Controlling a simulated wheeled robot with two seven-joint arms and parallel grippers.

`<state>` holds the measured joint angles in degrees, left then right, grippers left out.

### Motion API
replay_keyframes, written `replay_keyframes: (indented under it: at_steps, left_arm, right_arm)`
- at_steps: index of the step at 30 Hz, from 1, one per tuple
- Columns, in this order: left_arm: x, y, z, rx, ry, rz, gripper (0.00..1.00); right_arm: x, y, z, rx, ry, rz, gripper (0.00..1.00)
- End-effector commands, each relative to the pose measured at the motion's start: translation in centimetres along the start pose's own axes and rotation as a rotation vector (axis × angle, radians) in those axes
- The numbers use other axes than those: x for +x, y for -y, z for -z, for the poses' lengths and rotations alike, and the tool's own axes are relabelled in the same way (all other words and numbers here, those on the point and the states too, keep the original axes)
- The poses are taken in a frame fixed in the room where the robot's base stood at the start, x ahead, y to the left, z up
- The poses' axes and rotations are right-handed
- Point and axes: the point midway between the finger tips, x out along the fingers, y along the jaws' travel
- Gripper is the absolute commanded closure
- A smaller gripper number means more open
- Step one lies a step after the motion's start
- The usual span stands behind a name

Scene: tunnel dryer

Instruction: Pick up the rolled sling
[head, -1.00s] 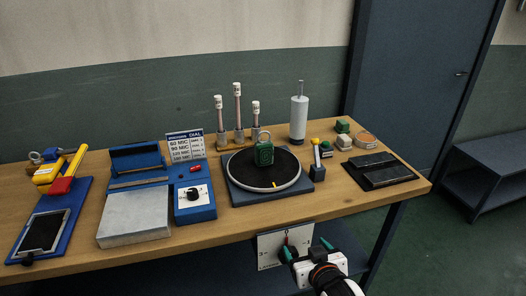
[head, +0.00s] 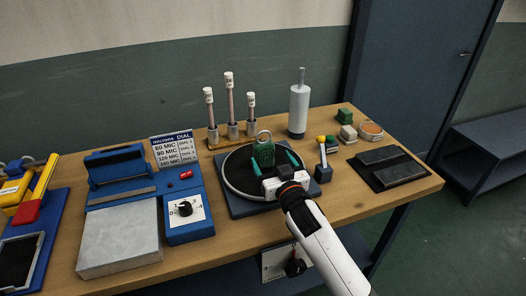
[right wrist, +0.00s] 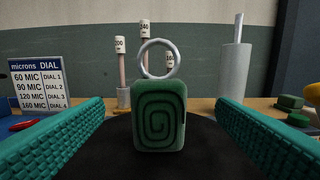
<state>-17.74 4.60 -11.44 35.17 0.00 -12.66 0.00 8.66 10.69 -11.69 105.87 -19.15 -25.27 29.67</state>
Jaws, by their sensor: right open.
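The rolled sling is a green block with a dark spiral on its face and a metal ring on top. It stands upright on the black round turntable (head: 236,184), and in the head view the sling (head: 264,153) is just beyond my right gripper (head: 275,162). In the right wrist view the sling (right wrist: 159,117) is centred between my two teal fingers, with its ring (right wrist: 157,59) above. The right gripper is open, with clear gaps between each finger and the sling. My left gripper is not in view.
A blue sealer with a dial (head: 185,208) stands left of the turntable. Behind are a rack of capped rods (head: 231,130) and a grey cylinder (head: 298,111). A small lever switch (head: 323,172) is close on the right, with a dark pad (head: 388,168) beyond it.

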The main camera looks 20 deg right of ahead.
Motion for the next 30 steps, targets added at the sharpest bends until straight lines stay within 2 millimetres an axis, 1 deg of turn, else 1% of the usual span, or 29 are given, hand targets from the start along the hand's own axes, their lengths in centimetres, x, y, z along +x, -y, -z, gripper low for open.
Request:
replay_keyframes:
  at_steps: [1, 5, 8, 12, 15, 18, 26, 27, 29, 30]
  left_arm:
    - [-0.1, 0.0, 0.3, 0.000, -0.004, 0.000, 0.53]
    - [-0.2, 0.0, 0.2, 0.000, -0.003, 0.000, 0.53]
    - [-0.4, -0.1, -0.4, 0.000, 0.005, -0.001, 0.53]
    - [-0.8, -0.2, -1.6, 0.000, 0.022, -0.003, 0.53]
    - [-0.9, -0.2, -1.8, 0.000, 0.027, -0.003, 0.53]
    - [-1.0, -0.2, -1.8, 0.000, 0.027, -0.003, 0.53]
    - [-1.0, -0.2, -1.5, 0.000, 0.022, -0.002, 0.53]
    - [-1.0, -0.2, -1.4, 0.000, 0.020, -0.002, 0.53]
    - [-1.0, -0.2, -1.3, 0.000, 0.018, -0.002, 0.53]
    - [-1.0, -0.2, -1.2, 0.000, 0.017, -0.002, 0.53]
  right_arm:
    - [0.7, 0.0, -0.1, -0.001, 0.001, 0.000, 0.20]
    - [1.5, 0.0, 0.0, 0.000, 0.000, 0.000, 0.20]
    - [2.3, -0.1, 0.0, 0.000, -0.001, 0.000, 0.20]
    - [4.3, -0.1, 0.0, 0.000, 0.000, 0.001, 0.20]
    - [5.6, -0.2, 0.1, 0.000, 0.000, 0.000, 0.20]
    - [6.4, -0.2, 0.2, 0.000, -0.001, 0.000, 0.20]
    - [6.7, -0.2, 0.3, 0.000, -0.002, -0.001, 0.20]
    - [6.7, -0.2, 0.3, 0.000, -0.002, -0.001, 0.22]
    - [6.7, -0.2, 0.3, 0.000, -0.002, -0.001, 0.31]
    - [6.7, -0.2, 0.3, 0.000, -0.002, -0.001, 0.38]
